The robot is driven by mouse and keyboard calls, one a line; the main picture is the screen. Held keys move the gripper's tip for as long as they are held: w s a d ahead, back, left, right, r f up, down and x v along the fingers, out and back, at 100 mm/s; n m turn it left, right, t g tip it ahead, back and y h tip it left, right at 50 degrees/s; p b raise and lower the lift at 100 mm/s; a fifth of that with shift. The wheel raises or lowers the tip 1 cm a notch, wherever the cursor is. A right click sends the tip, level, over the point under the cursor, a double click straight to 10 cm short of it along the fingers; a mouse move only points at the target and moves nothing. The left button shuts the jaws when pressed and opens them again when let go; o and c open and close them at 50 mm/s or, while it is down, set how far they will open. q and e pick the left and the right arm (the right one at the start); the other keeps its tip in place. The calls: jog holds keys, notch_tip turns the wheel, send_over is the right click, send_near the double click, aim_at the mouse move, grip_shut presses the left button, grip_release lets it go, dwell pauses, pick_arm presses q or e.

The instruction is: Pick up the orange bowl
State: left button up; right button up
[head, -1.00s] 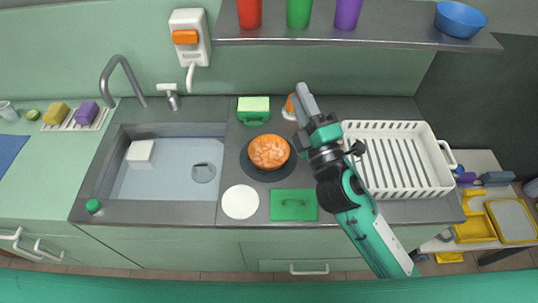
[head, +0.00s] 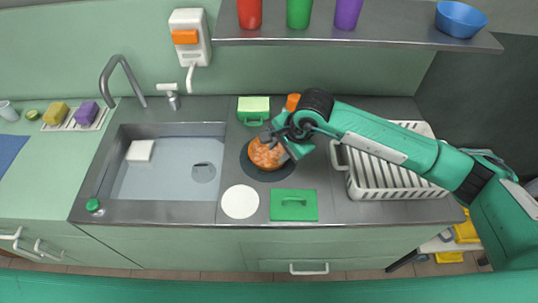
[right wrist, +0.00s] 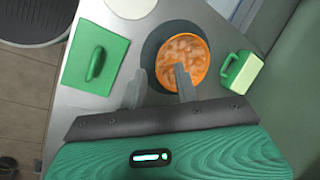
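The orange bowl (head: 262,156), filled with orange-pink contents, stands upright on a dark round mat (head: 268,179) between the sink and the white basket. In the right wrist view the bowl (right wrist: 190,42) is just beyond my fingertips. My right gripper (head: 281,142) comes in from the right over the bowl's right rear side and hides part of it. In the right wrist view my right gripper (right wrist: 160,78) is open; one finger overlaps the near rim, the other is outside the bowl over the mat. Contact cannot be told. My left gripper is not in view.
A green mug-like block (head: 253,110) stands behind the bowl. A white disc (head: 240,201) and a green handled board (head: 294,205) lie in front. A white basket (head: 390,185) is to the right, under my arm. The sink (head: 150,180) is to the left. A shelf (head: 400,30) hangs above.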

jog(key=shift+t+h, duration=0.3)
jog(key=shift+h, duration=0.5)
jog(key=w+f, duration=0.1)
jog(key=f, duration=0.1)
jog(key=w+d+f+p, duration=0.1)
jog(key=f, duration=0.2)
jog(key=w+f+p, duration=0.1)
jog(key=f, duration=0.1)
jog(key=shift+w+d+f, duration=0.15)
jog(key=shift+w+f, duration=0.1)
jog(key=shift+f, duration=0.4)
jog(key=shift+f+p, duration=0.55)
jog(key=shift+p, duration=0.3)
jog(key=p+x, duration=0.1)
jog(key=x, duration=0.2)
jog(key=shift+f, duration=0.1)
jog(key=shift+w+a+f, duration=0.1)
jog(key=shift+a+f, duration=0.1)
jog(key=shift+f, duration=0.25)
grip_shut()
